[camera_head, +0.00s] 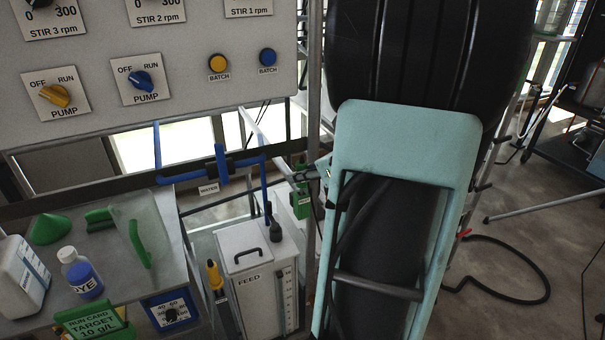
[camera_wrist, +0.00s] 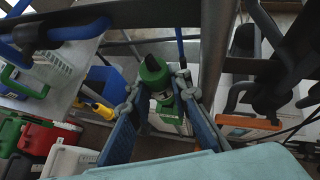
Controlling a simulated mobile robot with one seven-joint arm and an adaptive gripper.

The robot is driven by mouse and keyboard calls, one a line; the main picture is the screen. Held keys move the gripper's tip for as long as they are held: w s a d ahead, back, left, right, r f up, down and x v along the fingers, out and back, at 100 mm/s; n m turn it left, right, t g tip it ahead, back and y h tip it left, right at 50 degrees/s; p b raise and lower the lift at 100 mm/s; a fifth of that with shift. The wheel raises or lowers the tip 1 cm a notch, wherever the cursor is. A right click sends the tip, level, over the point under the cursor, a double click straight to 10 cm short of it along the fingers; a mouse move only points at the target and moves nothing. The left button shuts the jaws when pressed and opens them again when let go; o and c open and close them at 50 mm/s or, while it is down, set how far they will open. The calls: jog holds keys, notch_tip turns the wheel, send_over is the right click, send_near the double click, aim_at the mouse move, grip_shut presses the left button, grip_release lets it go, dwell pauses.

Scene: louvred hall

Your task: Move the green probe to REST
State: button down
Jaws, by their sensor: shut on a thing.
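The green probe (camera_wrist: 154,76) shows in the wrist view as a green head with a dark part and a pale label, between my fingertips. My gripper (camera_wrist: 160,84) is shut on it, with one blue finger on each side. In the head view a green piece with a white label (camera_head: 302,200) shows just left of my arm, right of the FEED tank. It looks like the same probe. My arm hides most of the gripper there. The probe's lower end is hidden, and I cannot tell whether it touches anything below. I cannot read any REST label.
The white FEED tank (camera_head: 250,270) has a handle and a gauge. A yellow probe (camera_head: 213,275) stands left of it. A blue WATER valve (camera_head: 221,165) and pipes run behind. The bench (camera_head: 180,272) at left holds bottles, a green funnel and a run card. A hose lies on the floor.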

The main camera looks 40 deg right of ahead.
jog(key=c, duration=1.7)
grip_release()
jog(key=shift+r, duration=0.1)
jog(key=s+r+p, duration=0.1)
jog(key=r+p, duration=0.1)
jog(key=s+r+p, duration=0.1)
jog(key=r, duration=0.1)
jog(key=s+r+p, duration=0.1)
jog(key=r+p, duration=0.1)
jog(key=shift+s+d+p, duration=0.15)
jog(key=shift+d+p, duration=0.05)
jog(key=shift+p, duration=0.1)
